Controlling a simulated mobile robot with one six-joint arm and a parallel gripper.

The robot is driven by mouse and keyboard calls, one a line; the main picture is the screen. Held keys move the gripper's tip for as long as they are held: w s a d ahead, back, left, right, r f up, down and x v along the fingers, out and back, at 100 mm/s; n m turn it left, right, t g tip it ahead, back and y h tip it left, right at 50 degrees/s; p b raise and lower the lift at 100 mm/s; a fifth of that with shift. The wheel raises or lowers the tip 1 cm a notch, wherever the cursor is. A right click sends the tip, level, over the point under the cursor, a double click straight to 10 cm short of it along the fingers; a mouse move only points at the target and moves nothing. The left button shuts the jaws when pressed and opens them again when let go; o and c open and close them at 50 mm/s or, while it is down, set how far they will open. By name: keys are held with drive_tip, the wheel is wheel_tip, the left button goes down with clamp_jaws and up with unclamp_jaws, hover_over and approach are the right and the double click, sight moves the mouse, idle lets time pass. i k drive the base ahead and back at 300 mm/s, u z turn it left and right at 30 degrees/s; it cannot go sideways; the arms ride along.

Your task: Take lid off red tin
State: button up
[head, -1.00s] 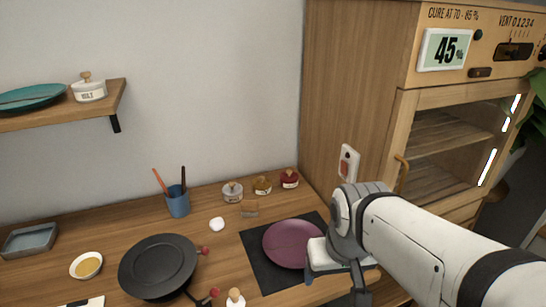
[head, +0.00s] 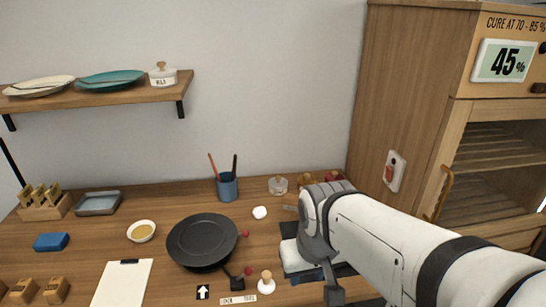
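The red tin (head: 334,176) stands at the back right of the wooden worktop in the head view, near the cabinet side. Only its upper part shows, above my arm, and its lid looks to be on. It is the rightmost of three small tins, beside a yellow-brown tin (head: 305,178) and a pale grey tin (head: 278,185). My gripper (head: 312,272) is in front of the tins, nearer the camera and apart from the red tin. Its fingertips are not clear, so I cannot tell whether it is open or shut.
A wooden cabinet (head: 410,100) with a 45% display bounds the right side. A black plate stand (head: 201,240), a blue cup of tools (head: 227,186) and a white lump (head: 260,212) stand left of my gripper. A shelf (head: 100,99) hangs at upper left.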

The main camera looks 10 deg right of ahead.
sight(333, 176)
drive_tip(key=u, duration=0.9)
drive_tip(key=k, duration=1.4)
drive_tip(key=z, duration=1)
drive_tip(key=i, duration=0.95)
